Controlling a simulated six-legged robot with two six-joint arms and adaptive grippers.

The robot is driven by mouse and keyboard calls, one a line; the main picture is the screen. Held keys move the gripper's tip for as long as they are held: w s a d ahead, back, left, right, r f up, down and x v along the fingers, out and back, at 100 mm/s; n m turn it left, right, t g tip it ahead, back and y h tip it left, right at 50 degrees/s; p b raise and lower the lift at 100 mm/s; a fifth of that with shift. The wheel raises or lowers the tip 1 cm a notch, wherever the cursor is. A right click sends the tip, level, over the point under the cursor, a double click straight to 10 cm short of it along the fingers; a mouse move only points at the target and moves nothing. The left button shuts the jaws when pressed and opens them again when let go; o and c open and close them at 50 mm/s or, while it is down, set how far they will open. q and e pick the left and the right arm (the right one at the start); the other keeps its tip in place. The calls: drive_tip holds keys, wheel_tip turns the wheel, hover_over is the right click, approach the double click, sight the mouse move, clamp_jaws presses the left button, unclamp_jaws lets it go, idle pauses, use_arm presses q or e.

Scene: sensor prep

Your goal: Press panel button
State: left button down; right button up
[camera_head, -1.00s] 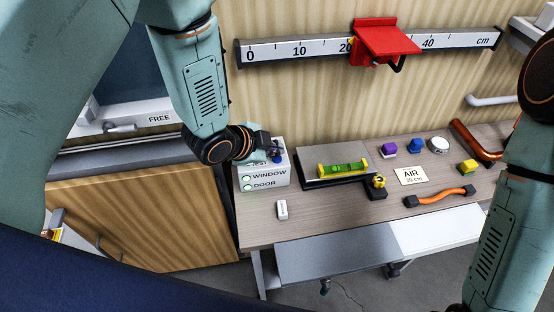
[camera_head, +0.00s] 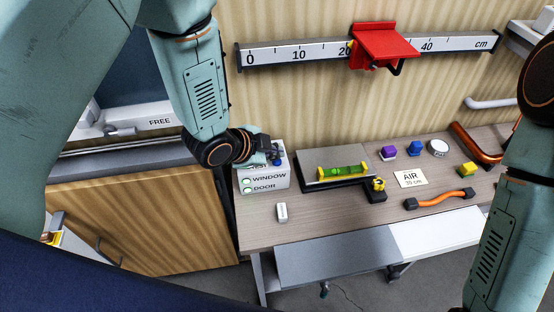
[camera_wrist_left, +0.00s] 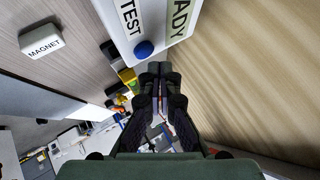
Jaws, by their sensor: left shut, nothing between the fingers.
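The panel is a small white box (camera_head: 265,181) at the back left of the bench, with WINDOW and DOOR labels and pale green lamps on its front. Its blue button (camera_head: 277,162) is on the top. In the left wrist view the blue button (camera_wrist_left: 144,49) sits beside the word TEST, with READY partly in view. My left gripper (camera_head: 272,152) is shut and empty, right by the button in the head view. In the left wrist view the fingertips (camera_wrist_left: 160,68) are just below the button; I cannot tell whether they touch it. My right gripper is out of view.
A magnet block (camera_head: 282,211) lies in front of the box. A ruler rail (camera_head: 300,54) with a red slider runs along the wall.

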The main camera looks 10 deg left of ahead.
sight(274, 163)
use_arm(q)
drive_tip(key=shift+f, duration=0.1)
drive_tip(key=shift+f+b, duration=0.35)
drive_tip(key=shift+f, duration=0.05)
drive_tip(key=shift+f+b, duration=0.3)
drive_tip(key=shift+f, duration=0.1)
idle(0.8)
idle(0.3)
drive_tip(key=shift+r+p, duration=0.75)
drive_tip(key=shift+r, duration=0.15)
wheel_tip(274, 163, up, 5)
drive_tip(key=p, duration=0.4)
drive_tip(key=shift+r, duration=0.1)
